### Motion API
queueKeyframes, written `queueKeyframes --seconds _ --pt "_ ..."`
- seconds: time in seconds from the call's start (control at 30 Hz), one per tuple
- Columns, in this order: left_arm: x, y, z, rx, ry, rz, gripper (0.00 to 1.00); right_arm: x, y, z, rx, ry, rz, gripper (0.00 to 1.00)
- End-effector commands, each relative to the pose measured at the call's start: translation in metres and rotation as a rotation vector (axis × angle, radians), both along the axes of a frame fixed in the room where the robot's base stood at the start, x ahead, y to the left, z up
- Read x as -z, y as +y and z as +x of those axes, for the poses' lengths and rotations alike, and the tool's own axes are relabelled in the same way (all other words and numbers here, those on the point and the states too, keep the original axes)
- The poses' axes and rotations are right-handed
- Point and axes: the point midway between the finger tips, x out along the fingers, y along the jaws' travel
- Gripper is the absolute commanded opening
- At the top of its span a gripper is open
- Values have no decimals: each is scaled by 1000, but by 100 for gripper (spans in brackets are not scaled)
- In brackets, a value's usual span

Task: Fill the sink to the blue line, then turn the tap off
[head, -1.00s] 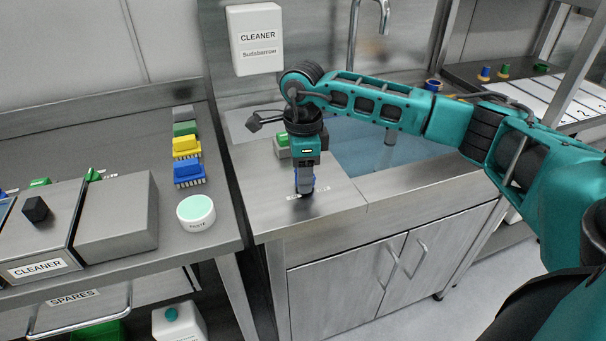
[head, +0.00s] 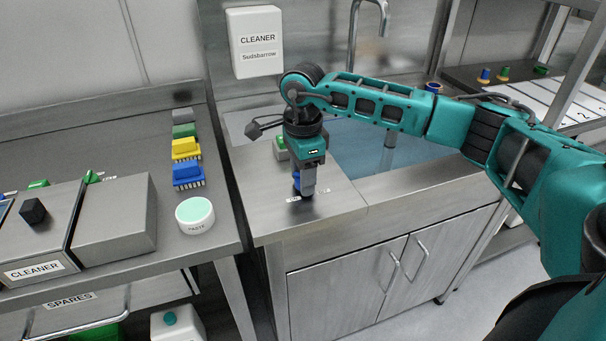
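The sink basin (head: 400,152) holds bluish water, partly hidden by my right arm. I cannot make out a blue line on its wall. The tap spout (head: 383,20) curves over the basin from behind; no stream shows in its visible part. My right gripper (head: 303,192) points down at the steel counter left of the basin, right above a small white label (head: 293,199). A blue part shows between or beside its fingers; I cannot tell whether it is a tap handle, nor whether the fingers are closed on it. My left gripper is out of view.
A white cleaner box (head: 255,42) hangs on the wall. A green-topped block (head: 281,149) stands behind my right gripper. The left bench holds a yellow brush (head: 185,150), a blue brush (head: 187,176) and a paste tub (head: 195,215). The counter's front left is clear.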

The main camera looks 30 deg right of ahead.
Motion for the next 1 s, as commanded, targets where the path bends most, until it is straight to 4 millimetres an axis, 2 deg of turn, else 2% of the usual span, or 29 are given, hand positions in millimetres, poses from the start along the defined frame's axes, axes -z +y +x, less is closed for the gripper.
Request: queueKeyframes --seconds 0.03,0.27,0.57,0.77,1.0 --pt "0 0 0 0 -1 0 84 -1 0 1 -2 -3 0 48" --pt "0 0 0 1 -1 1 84 -1 0 0 0 -2 0 69" --pt "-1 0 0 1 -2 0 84 -5 0 0 1 -1 0 69" --pt "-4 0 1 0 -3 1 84 -37 0 1 1 -5 0 69" --pt "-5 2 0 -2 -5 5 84 -91 0 1 0 -5 0 69"
